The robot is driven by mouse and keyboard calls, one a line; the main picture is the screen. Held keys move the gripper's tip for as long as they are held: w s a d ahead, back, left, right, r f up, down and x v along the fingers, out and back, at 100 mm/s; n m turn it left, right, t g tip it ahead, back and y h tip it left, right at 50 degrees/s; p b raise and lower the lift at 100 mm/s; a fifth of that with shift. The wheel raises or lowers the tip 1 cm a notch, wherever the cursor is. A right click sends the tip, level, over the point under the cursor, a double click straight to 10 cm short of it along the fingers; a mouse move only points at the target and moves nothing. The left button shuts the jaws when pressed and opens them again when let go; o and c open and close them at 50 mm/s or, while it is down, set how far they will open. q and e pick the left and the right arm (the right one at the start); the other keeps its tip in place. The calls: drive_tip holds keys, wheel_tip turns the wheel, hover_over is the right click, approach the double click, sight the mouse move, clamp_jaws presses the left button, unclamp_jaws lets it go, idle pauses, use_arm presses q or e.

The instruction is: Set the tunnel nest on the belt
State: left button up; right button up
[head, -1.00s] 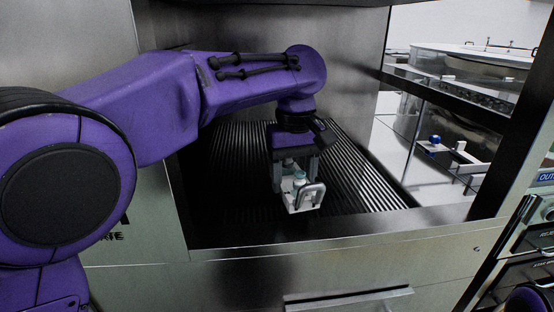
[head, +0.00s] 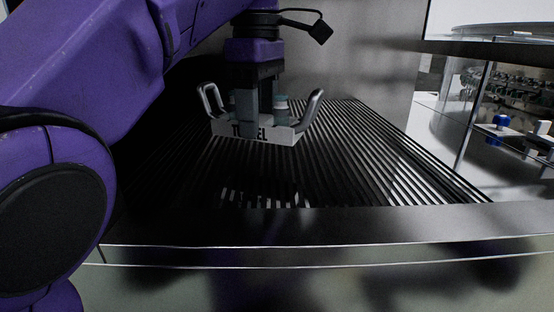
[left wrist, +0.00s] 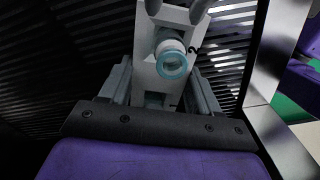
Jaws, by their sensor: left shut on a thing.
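The tunnel nest (head: 284,137) is a small white carrier with "TUNNEL" lettering, a grey loop handle at each end and teal-topped pieces on it. My left gripper (head: 253,118) comes down from above and is shut on its middle, hiding part of the lettering. In the left wrist view the nest (left wrist: 150,82) sits between the two fingers (left wrist: 160,92), with a teal ring facing the camera. The belt (head: 360,150) is a dark ribbed surface below it. The nest is over the belt; I cannot tell whether it touches. My right gripper does not show.
A steel front ledge (head: 340,222) borders the belt on the near side, and a metal wall (head: 375,70) stands behind. A dark-framed window at right shows other machinery with a blue knob (head: 501,121). The belt's right part is bare.

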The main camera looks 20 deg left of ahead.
sight(261, 161)
use_arm(q)
drive_tip(key=shift+f+b, duration=1.8)
drive_tip(key=shift+f, duration=0.7)
drive_tip(key=o, duration=1.2)
drive_tip(key=shift+d+r, duration=0.1)
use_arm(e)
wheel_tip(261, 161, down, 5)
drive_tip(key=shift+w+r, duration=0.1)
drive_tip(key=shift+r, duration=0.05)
use_arm(q)
wheel_tip(261, 161, up, 13)
drive_tip(key=p, duration=1.2)
drive_tip(key=shift+f, duration=0.3)
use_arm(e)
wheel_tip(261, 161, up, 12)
